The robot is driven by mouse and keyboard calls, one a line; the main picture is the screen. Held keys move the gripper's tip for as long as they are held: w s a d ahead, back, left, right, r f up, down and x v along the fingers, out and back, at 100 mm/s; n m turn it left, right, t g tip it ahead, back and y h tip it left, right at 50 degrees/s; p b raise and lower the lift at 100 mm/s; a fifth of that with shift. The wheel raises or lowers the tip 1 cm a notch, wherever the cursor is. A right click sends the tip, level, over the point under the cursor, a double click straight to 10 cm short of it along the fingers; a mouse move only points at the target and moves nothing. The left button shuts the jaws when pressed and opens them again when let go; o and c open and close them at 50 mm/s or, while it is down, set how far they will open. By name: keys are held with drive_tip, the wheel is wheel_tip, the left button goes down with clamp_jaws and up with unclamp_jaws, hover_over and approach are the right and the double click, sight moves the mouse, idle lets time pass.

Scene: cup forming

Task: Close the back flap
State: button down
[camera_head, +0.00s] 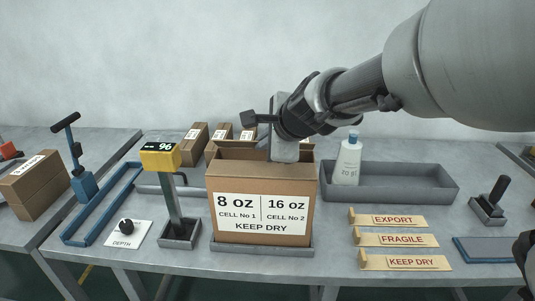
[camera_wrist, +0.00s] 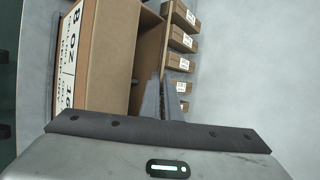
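The open cardboard box (camera_head: 262,184) stands upright on a grey base (camera_head: 262,248) on the bench. Its front carries a white label reading 8 oz, 16 oz and KEEP DRY. In the wrist view the box (camera_wrist: 122,70) is on the left, open, with its inside partly visible. The back flap (camera_wrist: 165,45) shows as a thin brown upright edge at the box's far side. My gripper (camera_head: 282,158) is over the box's back part and hides some of it. In the wrist view my gripper's fingers (camera_wrist: 162,100) appear together beside the flap; contact is unclear.
Several smaller cartons (camera_head: 194,142) stand behind the box. A yellow gauge post (camera_head: 165,160) is close on the left. A grey tray (camera_head: 405,182) with a white bottle (camera_head: 347,165) is on the right. Label plates (camera_head: 395,240) lie at front right.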

drive_tip(key=shift+s+f+n+t+b, duration=0.2)
drive_tip(key=shift+f+t+b, duration=0.3)
drive_tip(key=shift+b, duration=0.85)
drive_tip(key=shift+s+f+n+t+b, duration=0.1)
drive_tip(key=shift+s+f+t+b, duration=0.15)
drive_tip(key=shift+t+b, duration=0.8)
drive_tip(key=shift+r+b, duration=0.15)
drive_tip(key=shift+b, duration=0.5)
drive_tip(key=c, duration=2)
unclamp_jaws()
drive_tip(key=shift+s+d+r+p, duration=0.15)
drive_tip(key=shift+s+r+p, duration=0.2)
drive_tip(key=shift+p, duration=0.05)
drive_tip(key=p+v, duration=0.8)
drive_tip(key=v, duration=0.8)
drive_tip(key=shift+d, duration=0.3)
